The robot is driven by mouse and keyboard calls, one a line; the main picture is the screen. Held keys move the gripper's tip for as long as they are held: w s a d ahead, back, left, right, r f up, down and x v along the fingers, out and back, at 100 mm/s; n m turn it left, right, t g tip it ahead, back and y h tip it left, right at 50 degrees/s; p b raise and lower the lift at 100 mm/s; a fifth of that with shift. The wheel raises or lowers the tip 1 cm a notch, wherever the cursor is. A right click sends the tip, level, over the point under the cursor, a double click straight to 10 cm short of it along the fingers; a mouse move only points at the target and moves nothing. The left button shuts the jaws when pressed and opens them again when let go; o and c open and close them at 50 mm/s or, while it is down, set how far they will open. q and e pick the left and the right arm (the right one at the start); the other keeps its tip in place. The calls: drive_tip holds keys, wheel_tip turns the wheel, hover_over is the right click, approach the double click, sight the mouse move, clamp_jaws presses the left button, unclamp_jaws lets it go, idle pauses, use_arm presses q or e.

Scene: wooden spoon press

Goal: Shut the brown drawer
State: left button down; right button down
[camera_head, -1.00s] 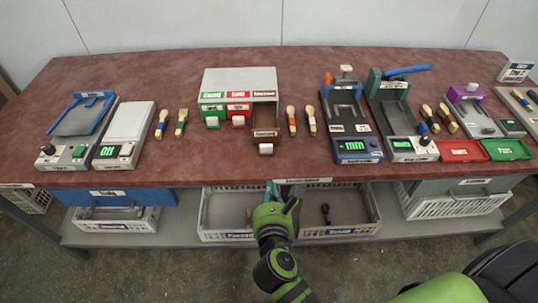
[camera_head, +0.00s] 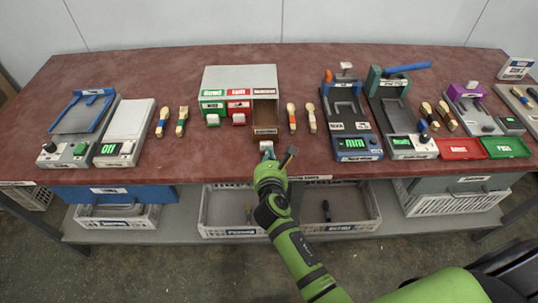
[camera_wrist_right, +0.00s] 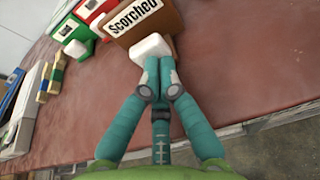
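The brown drawer (camera_head: 265,118) stands pulled out of the right end of the grey drawer unit (camera_head: 240,77) on the table. Its front, labelled "Scorched" (camera_wrist_right: 137,22), and its white handle (camera_wrist_right: 152,48) show in the right wrist view. My right gripper (camera_head: 267,152) is at the handle, on the near side of the drawer. In the right wrist view its teal fingers (camera_wrist_right: 158,63) are together, with their tips at the white handle; I see no gap between them. Whether they press on the handle is hard to tell. My left gripper is out of view.
The green drawer (camera_head: 212,106) and red drawer (camera_head: 238,106) beside it are in. Crates (camera_head: 228,230) sit below the table edge.

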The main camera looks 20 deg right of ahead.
sight(269, 146)
drive_tip(key=w, duration=0.1)
drive_tip(key=w+d, duration=0.1)
drive_tip(key=w, duration=0.1)
drive_tip(key=shift+w, duration=0.25)
drive_tip(key=shift+w+d, duration=0.1)
drive_tip(key=shift+w, duration=0.25)
drive_tip(key=shift+s, duration=0.1)
drive_tip(key=shift+p, duration=0.3)
